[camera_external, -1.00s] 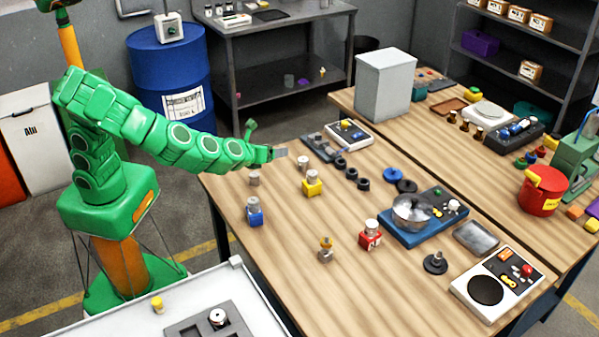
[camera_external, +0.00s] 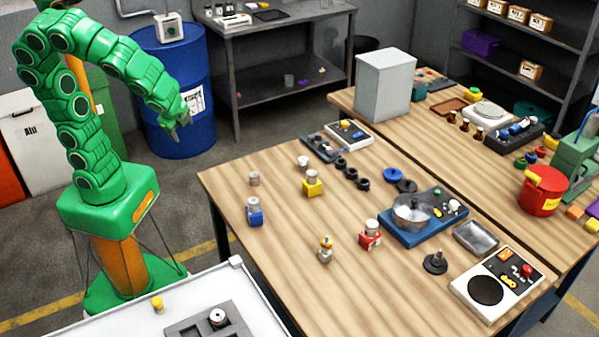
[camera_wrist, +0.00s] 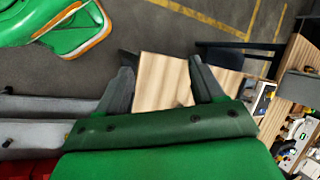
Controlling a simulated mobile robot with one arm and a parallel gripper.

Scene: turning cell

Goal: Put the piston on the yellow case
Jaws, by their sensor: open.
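The yellow case (camera_external: 313,188) stands on the near wooden table, with a silver cylindrical piece (camera_external: 312,176) on top that looks like a piston. I cannot tell whether it is seated or only resting. Similar silver pieces sit on the blue case (camera_external: 255,217) and the red case (camera_external: 370,241). A loose silver piece (camera_external: 254,179) and another small metal piece (camera_external: 303,162) stand on the table. My gripper (camera_external: 178,132) is raised left of the table, in front of the blue drum. In the wrist view my gripper (camera_wrist: 160,70) is open, with nothing between the fingers.
The near table (camera_external: 290,275) has free wood toward its front. A white surface (camera_external: 120,322) with a grey tray (camera_external: 243,330) lies at front left.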

